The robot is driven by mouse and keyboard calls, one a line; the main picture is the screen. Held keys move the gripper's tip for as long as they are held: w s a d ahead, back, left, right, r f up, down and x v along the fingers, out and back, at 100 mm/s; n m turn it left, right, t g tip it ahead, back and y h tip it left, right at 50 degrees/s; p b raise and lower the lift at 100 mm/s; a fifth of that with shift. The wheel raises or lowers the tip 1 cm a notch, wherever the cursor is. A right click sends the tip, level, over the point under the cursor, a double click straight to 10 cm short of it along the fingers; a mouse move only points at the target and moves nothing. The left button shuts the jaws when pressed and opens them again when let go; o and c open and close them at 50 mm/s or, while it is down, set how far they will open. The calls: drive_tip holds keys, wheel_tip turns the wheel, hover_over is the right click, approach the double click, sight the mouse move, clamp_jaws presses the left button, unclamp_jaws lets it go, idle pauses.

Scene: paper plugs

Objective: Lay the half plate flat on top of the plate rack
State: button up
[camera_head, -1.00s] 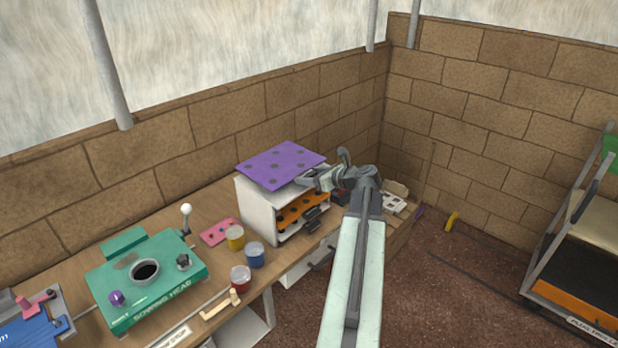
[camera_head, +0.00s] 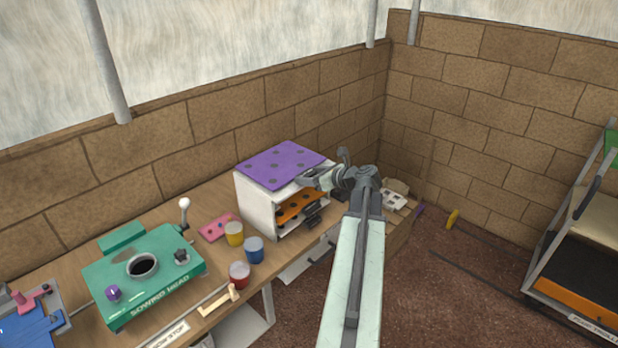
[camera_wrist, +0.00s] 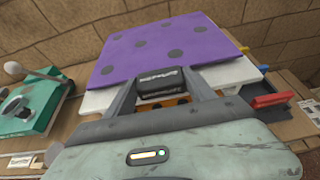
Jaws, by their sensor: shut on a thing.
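The half plate is a purple sheet with dark round spots (camera_head: 283,162). It lies about level at the top of the white plate rack (camera_head: 256,203) on the bench, roughly lined up with it. Whether it touches the rack all over I cannot tell. In the wrist view the half plate (camera_wrist: 170,48) covers much of the white top, with white showing at both sides. My gripper (camera_wrist: 163,92) is shut on the plate's black tab (camera_wrist: 158,76) at its near edge. In the head view my gripper (camera_head: 316,178) is at the rack's right side.
An orange plate (camera_head: 298,206) sits inside the rack with a dark handle jutting out. Left of the rack are a pink plate (camera_head: 217,228), yellow (camera_head: 234,235), blue (camera_head: 254,250) and red (camera_head: 239,275) pots, and a green sowing head (camera_head: 140,270). Brick walls stand behind.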

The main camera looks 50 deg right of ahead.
drive_tip(key=shift+f, duration=0.15)
drive_tip(key=o, duration=1.7)
drive_tip(key=shift+s+r, duration=0.25)
drive_tip(key=shift+s, duration=0.1)
drive_tip(key=p+v, duration=0.3)
drive_tip(key=v, duration=0.4)
drive_tip(key=shift+s+f, duration=0.1)
